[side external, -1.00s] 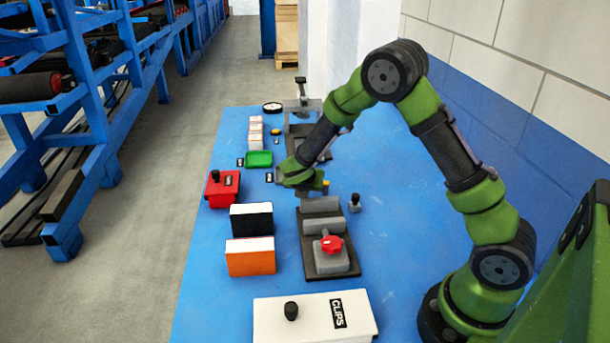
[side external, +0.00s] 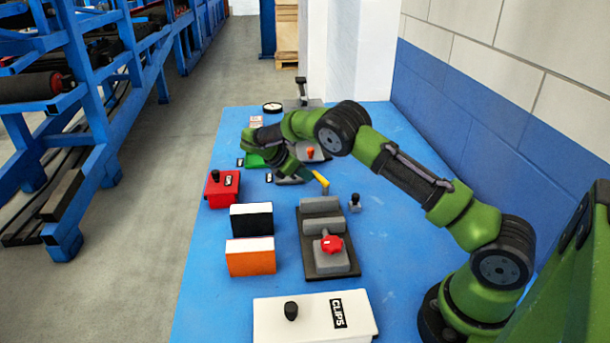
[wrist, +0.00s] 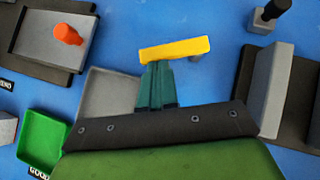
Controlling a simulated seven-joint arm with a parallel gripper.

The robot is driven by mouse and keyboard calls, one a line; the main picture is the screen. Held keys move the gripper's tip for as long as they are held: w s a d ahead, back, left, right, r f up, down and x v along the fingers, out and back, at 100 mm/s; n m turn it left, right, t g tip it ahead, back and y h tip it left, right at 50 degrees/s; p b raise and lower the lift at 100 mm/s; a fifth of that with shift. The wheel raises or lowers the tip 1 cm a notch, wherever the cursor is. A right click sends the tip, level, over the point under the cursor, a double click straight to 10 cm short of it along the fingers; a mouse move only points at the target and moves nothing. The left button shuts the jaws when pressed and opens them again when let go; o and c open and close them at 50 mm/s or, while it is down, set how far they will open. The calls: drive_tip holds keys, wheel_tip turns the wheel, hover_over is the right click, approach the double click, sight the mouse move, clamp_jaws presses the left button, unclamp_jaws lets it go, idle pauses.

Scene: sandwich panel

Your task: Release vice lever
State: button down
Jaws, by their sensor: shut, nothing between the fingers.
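The vice (side external: 321,204) has grey jaws on a dark base in the side view. In the wrist view, one grey jaw (wrist: 272,92) shows at the right. My gripper (side external: 314,176) is beyond the vice, near a small grey tray (wrist: 112,92). Its teal fingers (wrist: 157,72) are shut and empty. A yellow bar (wrist: 175,49) lies right at the fingertips; it shows in the side view (side external: 321,180). I cannot tell whether it is a lever or whether the fingers touch it.
A grey plate with an orange knob (wrist: 67,34) lies at the upper left of the wrist view, with a green tray (wrist: 42,138) below. A small black-topped part (side external: 354,202) stands right of the vice. Red (side external: 222,190), black (side external: 251,222) and orange (side external: 250,260) boxes stand left.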

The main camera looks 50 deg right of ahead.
drive_tip(key=shift+d+m, duration=0.3)
drive_tip(key=shift+d, duration=0.25)
drive_tip(key=shift+w, duration=0.1)
drive_tip(key=shift+s+a, duration=0.15)
drive_tip(key=shift+s, duration=0.65)
drive_tip(key=w+a+r, duration=0.5)
drive_tip(key=r, duration=0.2)
